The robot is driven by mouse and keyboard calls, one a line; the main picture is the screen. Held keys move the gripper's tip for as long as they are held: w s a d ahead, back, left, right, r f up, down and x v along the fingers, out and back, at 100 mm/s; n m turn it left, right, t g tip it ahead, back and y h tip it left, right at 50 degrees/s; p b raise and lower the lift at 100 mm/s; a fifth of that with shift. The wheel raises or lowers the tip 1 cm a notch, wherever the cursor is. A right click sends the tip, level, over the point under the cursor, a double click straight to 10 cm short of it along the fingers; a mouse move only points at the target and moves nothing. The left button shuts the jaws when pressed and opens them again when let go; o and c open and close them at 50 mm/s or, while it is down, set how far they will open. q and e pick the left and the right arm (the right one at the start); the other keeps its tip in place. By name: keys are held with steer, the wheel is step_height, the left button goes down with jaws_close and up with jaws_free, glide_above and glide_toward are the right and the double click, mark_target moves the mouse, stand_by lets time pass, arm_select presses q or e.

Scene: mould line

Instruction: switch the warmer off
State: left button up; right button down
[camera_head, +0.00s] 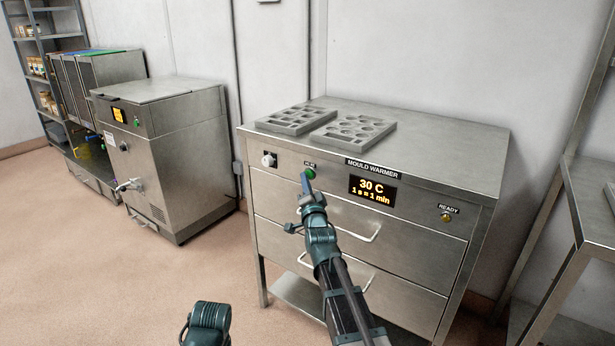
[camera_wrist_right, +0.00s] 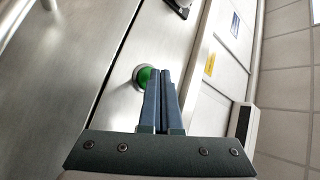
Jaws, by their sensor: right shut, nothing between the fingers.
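The mould warmer (camera_head: 450,215) is a steel cabinet with two drawers. Its display (camera_head: 372,190) reads 30 C and "1 s = 1 min". A round green button (camera_head: 310,173) sits on the front panel under a small label; it also shows in the right wrist view (camera_wrist_right: 143,75). My right gripper (camera_head: 306,178) is shut and empty, its blue fingertips at the button. In the right wrist view the fingers (camera_wrist_right: 160,75) overlap the button's edge; I cannot tell whether they touch it. A part of my left arm (camera_head: 208,322) shows at the bottom; its gripper is out of view.
A white knob (camera_head: 268,160) is left of the button and a yellow READY lamp (camera_head: 446,216) at the right. Two grey moulds (camera_head: 354,132) lie on top. Drawer handles (camera_head: 362,234) stick out. Another steel machine (camera_head: 165,150) stands left, a steel table (camera_head: 590,200) right.

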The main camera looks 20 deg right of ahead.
steer(key=s+a, duration=0.3)
steer(key=a, duration=0.2)
steer(key=shift+s, duration=0.4)
stand_by(0.6)
